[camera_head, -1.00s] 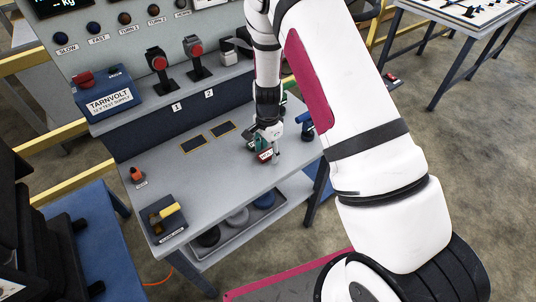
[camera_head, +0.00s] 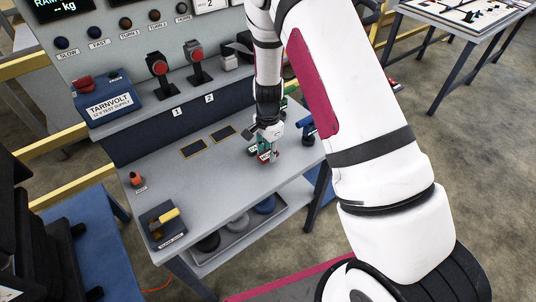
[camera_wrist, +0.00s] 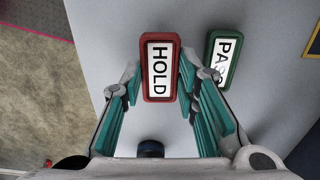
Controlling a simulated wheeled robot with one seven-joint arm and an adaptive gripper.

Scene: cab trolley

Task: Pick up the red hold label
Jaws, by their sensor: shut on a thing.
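The red hold label (camera_wrist: 159,67) is a red-framed plate with a white face reading HOLD. In the wrist view it sits between the two teal fingers of my gripper (camera_wrist: 159,85), which are shut on its sides. In the head view my gripper (camera_head: 266,150) is low over the grey bench top (camera_head: 215,165), and the label shows small and red at the fingertips. I cannot tell whether the label still touches the bench. A green PASS label (camera_wrist: 222,60) lies just right of the right finger in the wrist view.
A dark box with a yellow handle (camera_head: 163,222) and a small orange-red item (camera_head: 136,179) stand at the bench's left. A blue device (camera_head: 308,130) stands right of my gripper. The TARNVOLT supply box (camera_head: 103,100) is on the shelf behind. The bench's middle is clear.

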